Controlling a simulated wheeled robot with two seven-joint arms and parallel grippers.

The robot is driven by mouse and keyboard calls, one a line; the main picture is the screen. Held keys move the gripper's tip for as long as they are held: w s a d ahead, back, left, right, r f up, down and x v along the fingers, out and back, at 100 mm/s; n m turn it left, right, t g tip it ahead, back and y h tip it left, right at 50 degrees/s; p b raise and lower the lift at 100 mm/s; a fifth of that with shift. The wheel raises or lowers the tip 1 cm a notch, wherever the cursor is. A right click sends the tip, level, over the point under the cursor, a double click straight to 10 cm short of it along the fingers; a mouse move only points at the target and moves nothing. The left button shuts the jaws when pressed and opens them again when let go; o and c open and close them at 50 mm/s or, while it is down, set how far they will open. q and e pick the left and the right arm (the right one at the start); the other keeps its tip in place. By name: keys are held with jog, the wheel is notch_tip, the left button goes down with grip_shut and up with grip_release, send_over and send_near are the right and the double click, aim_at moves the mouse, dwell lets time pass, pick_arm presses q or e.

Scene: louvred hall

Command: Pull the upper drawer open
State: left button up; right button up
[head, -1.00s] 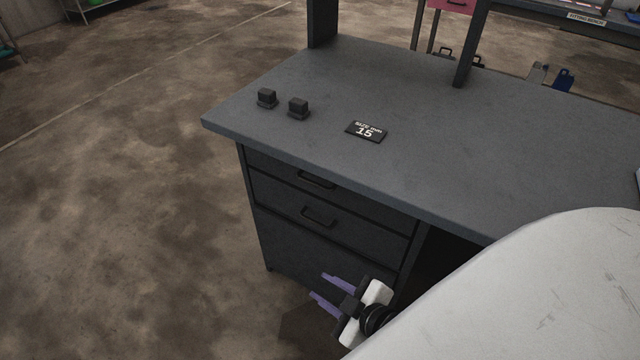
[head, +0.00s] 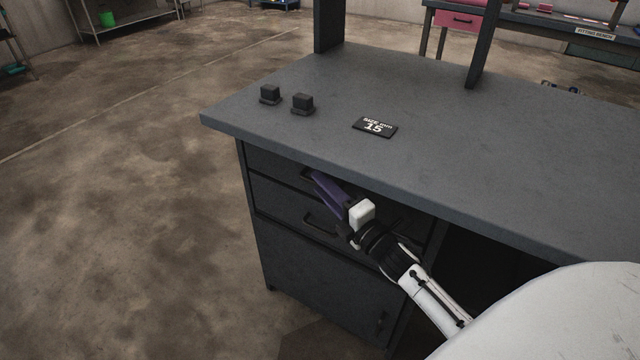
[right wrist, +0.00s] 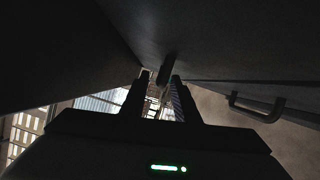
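The upper drawer (head: 272,166) is a dark front just under the bench top; it looks closed. Its black handle (head: 306,174) is partly hidden by my right gripper (head: 317,180). The gripper's purple fingers point up and left at that handle. In the right wrist view the two fingers (right wrist: 161,77) stand apart, with a dark handle bar (right wrist: 168,68) between or just beyond their tips; I cannot tell whether they touch it. My left gripper is not in view.
The lower drawer handle (head: 320,224) is just below the gripper; a handle also shows at right in the right wrist view (right wrist: 256,107). The bench top (head: 250,128) overhangs the drawers and carries two dark blocks (head: 302,104) and a "15" plate (head: 375,127). Floor at left is clear.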

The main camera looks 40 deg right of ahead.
jog(key=shift+w, duration=0.7)
